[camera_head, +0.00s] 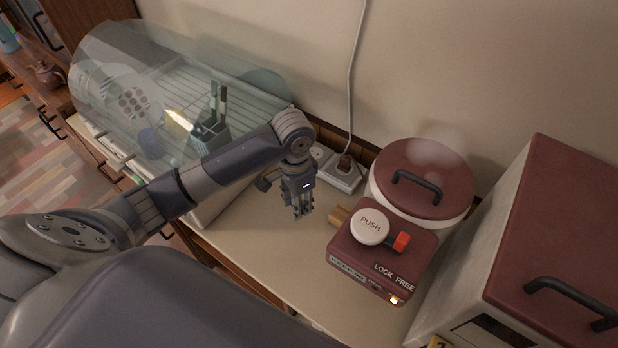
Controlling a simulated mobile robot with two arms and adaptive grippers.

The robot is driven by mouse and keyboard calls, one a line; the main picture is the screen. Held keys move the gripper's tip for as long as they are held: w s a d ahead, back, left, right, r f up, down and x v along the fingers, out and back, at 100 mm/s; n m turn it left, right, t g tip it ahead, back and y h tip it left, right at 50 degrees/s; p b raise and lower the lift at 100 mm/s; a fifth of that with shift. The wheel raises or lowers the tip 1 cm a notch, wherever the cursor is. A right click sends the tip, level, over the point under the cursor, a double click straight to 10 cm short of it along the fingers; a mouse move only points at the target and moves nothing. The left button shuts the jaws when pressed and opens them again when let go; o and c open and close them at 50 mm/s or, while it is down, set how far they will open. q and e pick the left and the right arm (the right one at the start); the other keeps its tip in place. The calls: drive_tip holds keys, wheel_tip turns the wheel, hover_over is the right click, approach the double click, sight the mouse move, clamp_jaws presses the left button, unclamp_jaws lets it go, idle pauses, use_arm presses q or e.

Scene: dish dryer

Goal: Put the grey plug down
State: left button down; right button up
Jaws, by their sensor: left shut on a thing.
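My left gripper (301,212) points down above the cream counter (265,226), between the dish dryer and the red-brown box. Its fingers are shut on the grey plug. The plug is small and mostly hidden by the dark fingers, so its outline is hard to make out. I cannot tell whether it touches the counter. My right gripper is not in view.
The dish dryer with a clear curved cover (150,62) stands at the left, dishes inside. A red-brown box with a PUSH button (371,226) and a lidded round pot (420,170) stand at the right, beside a large box (560,235).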

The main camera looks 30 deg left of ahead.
use_arm(q)
drive_tip(key=w, duration=0.3)
drive_tip(key=w+a, duration=0.1)
drive_tip(key=w, duration=0.3)
drive_tip(key=w+a+f+p, duration=0.1)
drive_tip(key=w, duration=0.2)
drive_tip(key=shift+w+a, duration=0.2)
drive_tip(key=shift+a, duration=0.05)
drive_tip(key=shift+w+f, duration=0.1)
drive_tip(key=shift+f, duration=0.1)
wheel_tip(320, 180, down, 2)
drive_tip(key=shift+f+p, duration=0.25)
drive_tip(key=shift+p, duration=0.3)
drive_tip(key=shift+f, duration=0.35)
drive_tip(key=shift+f, duration=0.1)
drive_tip(key=shift+f, duration=0.5)
drive_tip(key=c, duration=1.2)
unclamp_jaws()
